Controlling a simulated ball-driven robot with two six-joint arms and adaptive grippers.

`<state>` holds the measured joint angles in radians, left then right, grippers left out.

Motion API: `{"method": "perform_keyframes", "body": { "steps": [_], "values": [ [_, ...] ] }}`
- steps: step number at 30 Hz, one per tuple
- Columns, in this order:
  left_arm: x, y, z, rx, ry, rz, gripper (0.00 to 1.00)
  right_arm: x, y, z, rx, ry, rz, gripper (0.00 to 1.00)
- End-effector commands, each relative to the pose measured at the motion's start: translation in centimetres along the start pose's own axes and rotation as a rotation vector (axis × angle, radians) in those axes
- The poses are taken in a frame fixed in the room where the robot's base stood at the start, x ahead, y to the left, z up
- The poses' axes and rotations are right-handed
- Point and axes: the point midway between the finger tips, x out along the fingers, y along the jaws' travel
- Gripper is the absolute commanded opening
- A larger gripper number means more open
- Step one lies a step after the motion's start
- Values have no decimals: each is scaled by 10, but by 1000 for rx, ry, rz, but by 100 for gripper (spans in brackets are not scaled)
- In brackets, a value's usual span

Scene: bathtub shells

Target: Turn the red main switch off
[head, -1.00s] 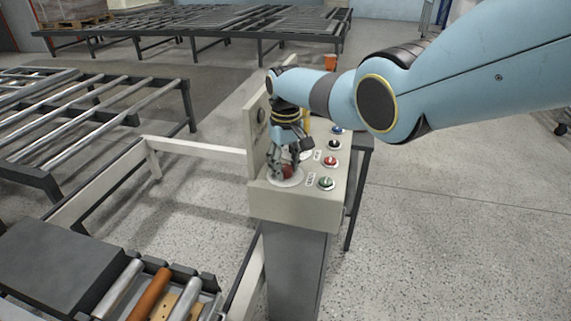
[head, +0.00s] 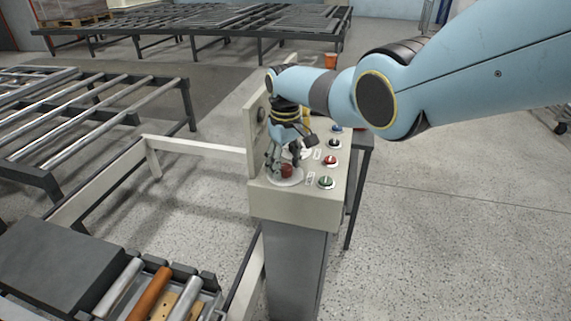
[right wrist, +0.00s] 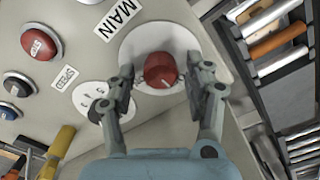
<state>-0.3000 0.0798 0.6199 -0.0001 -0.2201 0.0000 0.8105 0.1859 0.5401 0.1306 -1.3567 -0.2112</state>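The red main switch (head: 286,171) is a round knob on a pale round plate at the front left of the panel top. In the right wrist view the red knob (right wrist: 160,70) sits beside the label "MAIN" (right wrist: 119,14). A small pale mark shows near the knob's lower edge. My right gripper (head: 284,163) is just above the switch. In the right wrist view its two fingers (right wrist: 161,88) are spread on either side of the knob, with gaps between them and it. It is open and empty. My left gripper is not in view.
The beige control box (head: 292,204) also carries a green button (head: 326,182), a red button (head: 330,161) and others to the right. An upright panel (head: 255,135) stands close left of the gripper. A tool with a yellow handle (right wrist: 57,152) lies near the buttons.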

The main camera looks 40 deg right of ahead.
Motion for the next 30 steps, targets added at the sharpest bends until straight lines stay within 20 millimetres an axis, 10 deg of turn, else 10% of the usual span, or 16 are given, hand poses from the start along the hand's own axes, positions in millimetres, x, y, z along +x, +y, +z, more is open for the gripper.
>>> {"method": "perform_keyframes", "body": {
  "steps": [14, 30],
  "values": [
    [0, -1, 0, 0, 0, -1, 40, -12, 0, 0, 0, 1, 0, 57],
    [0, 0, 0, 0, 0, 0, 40, -111, 0, 0, 0, 0, 0, 57]
  ]
}}
